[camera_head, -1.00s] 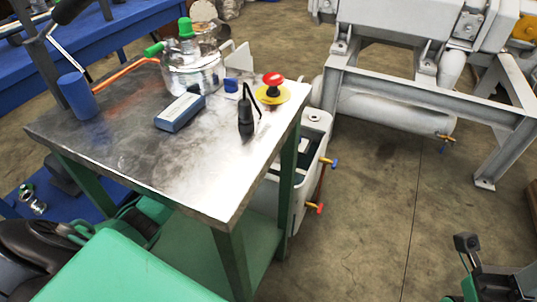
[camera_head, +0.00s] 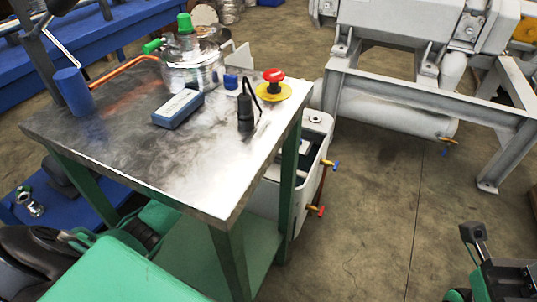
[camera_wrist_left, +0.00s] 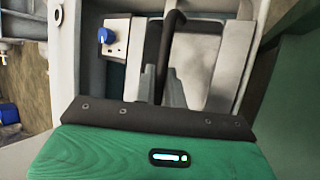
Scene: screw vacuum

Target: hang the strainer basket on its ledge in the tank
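In the left wrist view pale walls (camera_wrist_left: 236,60) surround a grey rectangular panel or opening (camera_wrist_left: 196,62). A black bent rod (camera_wrist_left: 164,55) runs down between the grey fingers of my left gripper (camera_wrist_left: 160,88), which look closed around it. I cannot make out a strainer basket for certain. In the head view the left gripper is hidden below the table. My right gripper (camera_head: 476,240) is at the lower right, away from the tank; its finger gap is unclear.
The metal-topped table (camera_head: 110,150) carries a glass jar (camera_head: 190,65), a blue cylinder (camera_head: 74,92), a blue-grey device (camera_head: 178,108), a black tool (camera_head: 246,112) and a red button (camera_head: 274,75). A grey machine frame (camera_head: 420,85) stands at right. Floor between is clear.

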